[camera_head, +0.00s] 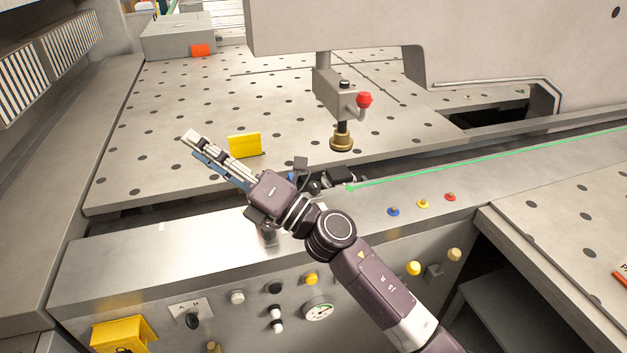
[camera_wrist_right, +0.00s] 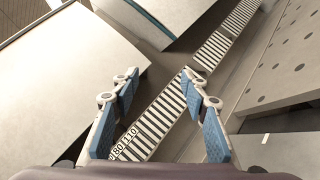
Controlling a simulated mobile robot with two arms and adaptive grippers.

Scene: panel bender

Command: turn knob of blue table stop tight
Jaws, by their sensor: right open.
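My right gripper (camera_head: 190,146) reaches in from the lower right over the front edge of the perforated table (camera_head: 180,100), its fingers pointing to the upper left. In the right wrist view the gripper (camera_wrist_right: 165,88) is open and empty, with blue pads apart. A small blue patch (camera_head: 291,178) shows just behind the gripper's body, near the table's front edge; I cannot tell whether it is the blue table stop, and no knob on it shows. No blue stop shows in the wrist view. My left gripper is not in view.
A yellow stop (camera_head: 243,145) stands on the table just behind my right gripper. A machine head with a red knob (camera_head: 364,99) hangs at the right. A striped scale (camera_wrist_right: 160,122) lies beyond the fingers.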

